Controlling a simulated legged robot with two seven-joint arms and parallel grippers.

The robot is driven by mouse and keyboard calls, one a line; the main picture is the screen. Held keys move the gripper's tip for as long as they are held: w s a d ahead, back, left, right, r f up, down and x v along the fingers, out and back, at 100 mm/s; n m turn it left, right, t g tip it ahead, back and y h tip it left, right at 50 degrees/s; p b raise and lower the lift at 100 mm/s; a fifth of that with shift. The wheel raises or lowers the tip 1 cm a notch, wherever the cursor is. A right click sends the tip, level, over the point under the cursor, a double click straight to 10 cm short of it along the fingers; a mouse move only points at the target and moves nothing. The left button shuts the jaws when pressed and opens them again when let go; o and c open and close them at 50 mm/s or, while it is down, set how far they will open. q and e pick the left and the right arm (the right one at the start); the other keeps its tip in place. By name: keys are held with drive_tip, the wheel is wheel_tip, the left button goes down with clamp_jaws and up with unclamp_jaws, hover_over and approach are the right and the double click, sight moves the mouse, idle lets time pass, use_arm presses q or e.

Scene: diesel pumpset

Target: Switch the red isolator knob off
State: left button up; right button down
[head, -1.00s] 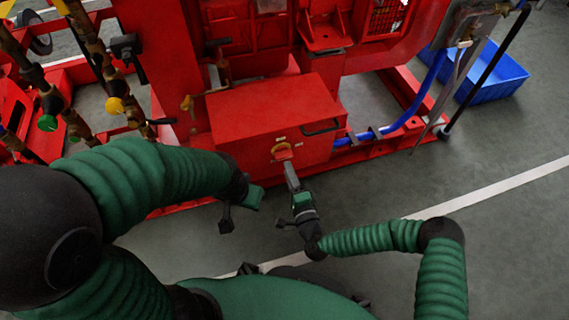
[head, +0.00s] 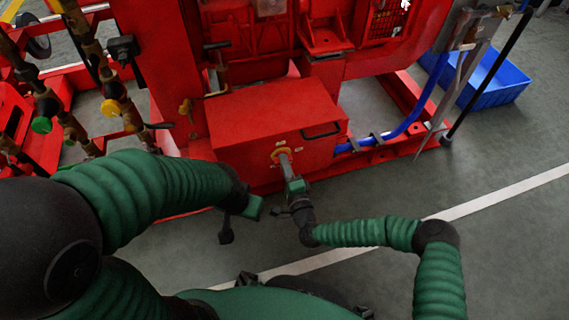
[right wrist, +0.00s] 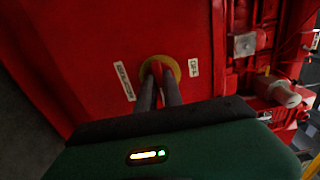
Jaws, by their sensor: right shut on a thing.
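The red isolator knob (right wrist: 156,70) sits on a round yellow plate (right wrist: 173,65) on the front of a red box (head: 265,108). White labels stand on both sides of the plate in the right wrist view. My right gripper (head: 285,158) reaches the knob, and its two fingers (right wrist: 159,91) are shut on it. The fingers hide much of the knob, so its exact angle is hard to tell. My left gripper (head: 239,218) hangs in front of the box, to the left and apart from it; its jaw opening is unclear.
A black handle (head: 321,131) is on the box front, right of the knob. Blue hose (head: 412,118) runs along the right side. Pipes with yellow and green caps (head: 41,125) stand at left. A blue crate (head: 490,85) is at the back right. The floor in front is clear.

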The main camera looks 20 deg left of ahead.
drive_tip(key=shift+f, duration=0.1)
drive_tip(key=shift+s+d+f+n+p, duration=0.1)
drive_tip(key=shift+n+p, duration=2.25)
drive_tip(key=shift+n, duration=1.95)
drive_tip(key=shift+f+n+p, duration=0.1)
drive_tip(key=shift+n+p, duration=2.25)
drive_tip(key=shift+n, duration=1.95)
drive_tip(key=c, duration=1.5)
unclamp_jaws()
drive_tip(key=shift+r, duration=0.1)
drive_tip(key=shift+r, duration=0.1)
